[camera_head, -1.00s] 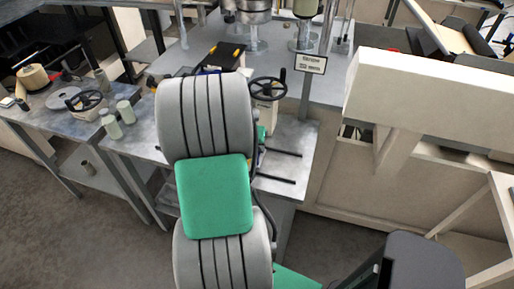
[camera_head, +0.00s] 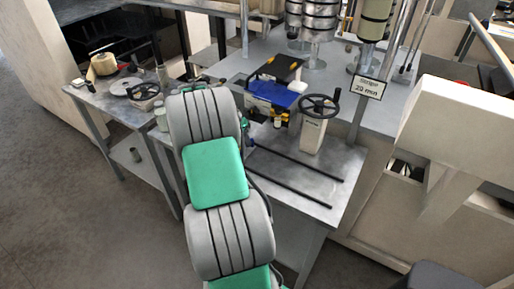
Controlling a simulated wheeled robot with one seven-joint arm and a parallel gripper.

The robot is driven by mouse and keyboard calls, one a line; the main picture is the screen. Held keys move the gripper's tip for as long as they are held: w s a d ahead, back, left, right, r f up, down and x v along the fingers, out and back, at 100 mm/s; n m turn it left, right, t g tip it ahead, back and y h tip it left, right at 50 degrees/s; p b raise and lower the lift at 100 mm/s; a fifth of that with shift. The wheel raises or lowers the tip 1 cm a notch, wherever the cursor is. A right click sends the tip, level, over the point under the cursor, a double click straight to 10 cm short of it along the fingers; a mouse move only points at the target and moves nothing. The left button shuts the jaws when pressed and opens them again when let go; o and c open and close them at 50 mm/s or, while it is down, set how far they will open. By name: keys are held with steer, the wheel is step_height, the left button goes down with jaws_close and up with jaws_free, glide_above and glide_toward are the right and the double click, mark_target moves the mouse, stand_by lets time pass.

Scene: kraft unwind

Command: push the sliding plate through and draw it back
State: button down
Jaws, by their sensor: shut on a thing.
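A blue plate-like part (camera_head: 272,93) with a black top and yellow marks sits at the back of the metal bench. I cannot tell whether it is the sliding plate. Two thin dark rails (camera_head: 290,180) run side by side across the bench top towards its right front edge. My grey and green arm stands in front of the bench and covers its left part. My gripper is hidden behind the arm, so its jaws and what they touch do not show.
A black handwheel on a pale post (camera_head: 313,132) stands right of the blue part. A sign (camera_head: 367,87) stands behind it. A side table (camera_head: 112,98) with rolls is at left. A large beige machine (camera_head: 455,130) blocks the right. Floor is open at lower left.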

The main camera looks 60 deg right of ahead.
steer(key=shift+w, duration=1.45)
steer(key=c, duration=1.5)
jaws_free()
steer(key=shift+o, duration=0.2)
steer(key=v, duration=0.7)
steer(key=shift+r+b, duration=0.35)
steer(key=shift+w+a, duration=0.1)
steer(key=shift+a, duration=0.1)
